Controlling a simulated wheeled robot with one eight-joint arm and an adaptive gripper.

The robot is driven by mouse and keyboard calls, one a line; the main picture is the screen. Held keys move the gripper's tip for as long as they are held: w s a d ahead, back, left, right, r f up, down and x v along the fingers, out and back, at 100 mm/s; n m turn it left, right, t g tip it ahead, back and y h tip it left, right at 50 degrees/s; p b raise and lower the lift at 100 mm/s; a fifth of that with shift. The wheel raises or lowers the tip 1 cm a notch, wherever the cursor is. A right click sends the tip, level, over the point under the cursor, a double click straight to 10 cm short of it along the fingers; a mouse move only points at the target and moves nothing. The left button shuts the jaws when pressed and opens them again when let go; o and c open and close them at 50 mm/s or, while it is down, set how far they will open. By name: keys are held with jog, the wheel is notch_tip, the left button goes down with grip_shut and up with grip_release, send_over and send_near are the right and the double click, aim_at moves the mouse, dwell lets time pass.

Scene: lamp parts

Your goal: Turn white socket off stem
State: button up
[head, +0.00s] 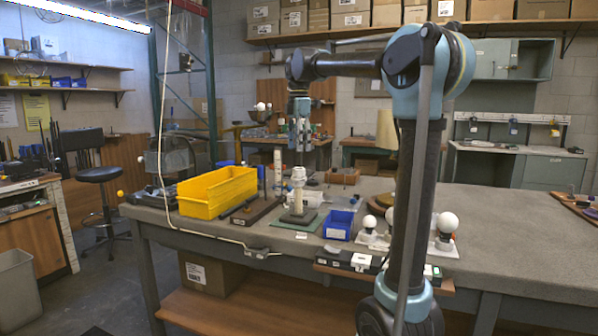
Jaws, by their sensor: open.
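A white socket (298,173) sits on top of a pale upright stem (297,200). The stem stands on a dark base on a green mat (312,224), on the grey workbench. My gripper (300,146) points down, open, above the socket. In this view a small gap shows between its fingertips and the socket top; the exact distance and alignment cannot be told. Nothing shows between the fingers.
A yellow bin (218,190) stands left of the stem, with a dark wooden block (255,211) between. A small blue bin (338,225) is to the right. White bulbs (447,222) stand near my arm. The bench's right side (510,230) is mostly clear.

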aim_at(299, 177)
notch_tip(299, 177, down, 10)
jog(key=shift+r, duration=0.1)
dwell(0.4)
jog(key=shift+c, duration=0.4)
jog(key=c, duration=1.2)
jog(key=shift+o, duration=0.2)
jog(key=n, duration=0.6)
jog(key=shift+r+n, duration=0.1)
jog(key=shift+n, duration=0.3)
jog(key=n, duration=0.7)
